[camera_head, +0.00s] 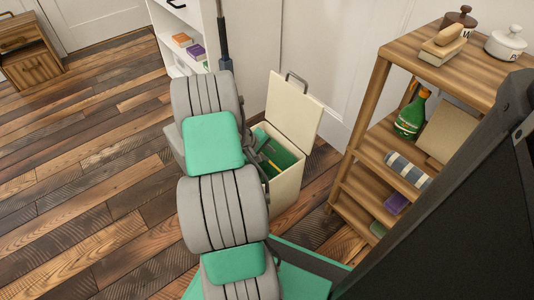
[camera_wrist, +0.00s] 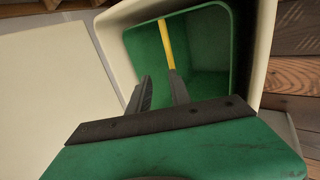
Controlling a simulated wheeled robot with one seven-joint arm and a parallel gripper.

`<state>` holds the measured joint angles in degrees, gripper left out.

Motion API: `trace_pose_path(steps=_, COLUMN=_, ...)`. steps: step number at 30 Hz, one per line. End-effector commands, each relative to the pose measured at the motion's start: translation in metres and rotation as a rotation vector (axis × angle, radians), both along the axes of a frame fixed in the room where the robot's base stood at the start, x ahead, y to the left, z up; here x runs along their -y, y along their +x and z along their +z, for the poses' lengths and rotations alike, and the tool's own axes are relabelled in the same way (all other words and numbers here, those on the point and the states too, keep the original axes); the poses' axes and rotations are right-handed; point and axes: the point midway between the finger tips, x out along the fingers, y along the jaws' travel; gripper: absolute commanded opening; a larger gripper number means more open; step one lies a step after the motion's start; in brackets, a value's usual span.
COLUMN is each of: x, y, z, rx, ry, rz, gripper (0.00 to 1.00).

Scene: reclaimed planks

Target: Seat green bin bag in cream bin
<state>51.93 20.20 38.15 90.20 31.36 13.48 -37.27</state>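The cream bin (camera_head: 288,186) stands on the floor with its lid (camera_head: 294,110) open and tilted back. The green bin bag (camera_head: 284,148) is inside the bin, partly hidden by my arm. In the wrist view the bag (camera_wrist: 205,55) lines the inner walls, and its edge lies just below the cream rim (camera_wrist: 117,45). A yellow strip (camera_wrist: 166,45) runs from the bag's edge down inside. My gripper (camera_wrist: 160,78) is over the bin mouth, its two dark fingers apart with the bag's green interior visible between them. Nothing is seen held. Whether the fingers touch the bag cannot be told.
A wooden shelf (camera_head: 375,95) with a green bottle (camera_head: 412,115), a striped roll (camera_head: 408,170) and white and brown pots stands right of the bin. A white shelf unit (camera_head: 180,24) is behind left. A wooden cabinet (camera_head: 32,60) is far left. The plank floor on the left is clear.

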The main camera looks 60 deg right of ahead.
Motion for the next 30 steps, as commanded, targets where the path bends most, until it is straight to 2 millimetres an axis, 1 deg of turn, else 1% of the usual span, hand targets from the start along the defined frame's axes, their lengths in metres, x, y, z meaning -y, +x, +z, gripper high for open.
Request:
trace_pose_path(steps=1, x=0.0, y=0.0, z=0.0, rx=0.0, ry=0.0, rz=0.0, gripper=0.29)
trace_pose_path(steps=3, x=0.0, y=0.0, z=0.0, rx=0.0, ry=0.0, rz=0.0, gripper=0.34)
trace_pose_path(steps=9, x=0.0, y=0.0, z=0.0, rx=0.0, ry=0.001, rz=0.0, gripper=0.34)
trace_pose_path(steps=11, x=-0.001, y=0.001, z=0.003, rx=0.0, ry=0.0, rz=0.001, gripper=0.34)
trace_pose_path(steps=14, x=-0.007, y=0.005, z=0.016, rx=0.0, ry=0.0, rz=0.003, gripper=0.34)
trace_pose_path(steps=18, x=-0.022, y=0.013, z=0.043, rx=0.001, ry=-0.001, rz=0.003, gripper=0.34)
trace_pose_path(steps=21, x=-0.031, y=0.017, z=0.057, rx=0.0, ry=-0.001, rz=0.003, gripper=0.34)
trace_pose_path(steps=25, x=-0.038, y=0.02, z=0.065, rx=0.0, ry=0.0, rz=0.001, gripper=0.34)
trace_pose_path(steps=30, x=-0.039, y=0.02, z=0.065, rx=0.0, ry=0.0, rz=0.0, gripper=0.34)
